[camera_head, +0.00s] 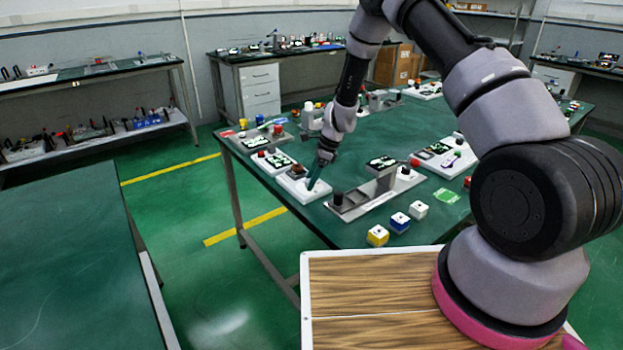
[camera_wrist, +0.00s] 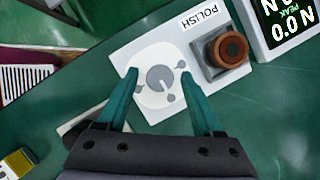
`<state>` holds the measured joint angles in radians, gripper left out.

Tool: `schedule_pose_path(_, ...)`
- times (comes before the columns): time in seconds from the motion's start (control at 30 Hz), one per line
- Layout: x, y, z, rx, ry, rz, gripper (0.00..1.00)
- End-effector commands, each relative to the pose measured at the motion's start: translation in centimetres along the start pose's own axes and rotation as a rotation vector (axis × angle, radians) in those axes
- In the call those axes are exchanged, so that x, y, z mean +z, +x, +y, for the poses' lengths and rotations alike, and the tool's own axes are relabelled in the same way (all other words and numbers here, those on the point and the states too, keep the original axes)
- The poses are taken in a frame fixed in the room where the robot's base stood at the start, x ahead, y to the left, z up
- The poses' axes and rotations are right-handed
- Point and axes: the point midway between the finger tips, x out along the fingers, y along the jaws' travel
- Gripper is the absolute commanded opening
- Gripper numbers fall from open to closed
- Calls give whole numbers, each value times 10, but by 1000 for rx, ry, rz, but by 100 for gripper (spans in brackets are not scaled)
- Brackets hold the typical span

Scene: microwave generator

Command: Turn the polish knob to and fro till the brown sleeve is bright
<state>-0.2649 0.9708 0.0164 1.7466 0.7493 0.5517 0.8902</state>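The polish knob (camera_wrist: 160,77) is a grey round dial with a pale pointer on a white disc, set in a white board labelled POLISH (camera_wrist: 200,14). The brown sleeve (camera_wrist: 228,48) stands in a dark square holder right of the knob. It looks dull brown with a darker ring at its top. My gripper (camera_wrist: 160,73) is open, its teal fingers on either side of the knob with a gap on each side. In the head view my gripper (camera_head: 316,180) points down over the white board (camera_head: 297,189) near the table's left edge.
A display (camera_wrist: 290,22) reading 0.0 N stands right of the sleeve. In the head view, a grey fixture (camera_head: 375,194) lies right of my gripper. White (camera_head: 418,209), blue-sided (camera_head: 399,222) and yellow-sided (camera_head: 377,235) cubes sit near the front edge.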

Motion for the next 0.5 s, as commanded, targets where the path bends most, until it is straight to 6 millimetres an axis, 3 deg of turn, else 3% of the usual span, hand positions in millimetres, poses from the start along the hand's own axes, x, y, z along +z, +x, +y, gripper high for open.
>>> schedule_pose_path(0.03, 0, 0, 0, 0, 0, 0, 45)
schedule_pose_path(0.13, 0, 0, 0, 0, 0, 0, 7)
schedule_pose_path(0.17, 0, 0, 0, 0, 0, 0, 0)
schedule_pose_path(0.5, 0, 0, -1, 14, -37, 0, 0)
